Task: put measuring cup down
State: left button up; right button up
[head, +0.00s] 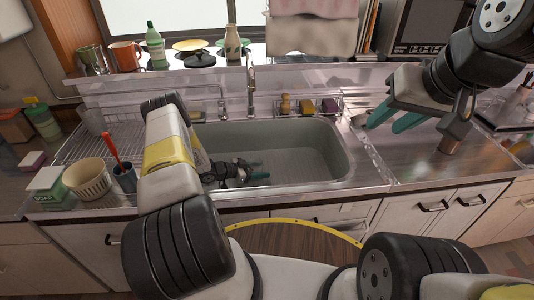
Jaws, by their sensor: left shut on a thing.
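My left arm reaches down into the sink (310,150). I cannot clearly identify the measuring cup in this view. My right gripper (394,117) is over the counter right of the sink, its two teal fingers apart and nothing seen between them.
Left of the sink are a wire rack (120,140), a ribbed bowl (88,178), a dark holder (125,178) with a red-handled tool, and a soap box (47,185). Sponges (307,106) sit behind the sink. A faucet (251,90) rises at its back. The right counter (405,160) has free room.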

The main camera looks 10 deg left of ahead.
pick_arm(q)
jog(key=shift+f, duration=0.2)
jog(key=o, duration=1.4)
jog(key=shift+o, duration=0.2)
jog(key=shift+r, duration=0.25)
jog(key=v, duration=0.7)
jog(key=shift+s+a, duration=0.1)
jog(key=shift+a, duration=0.1)
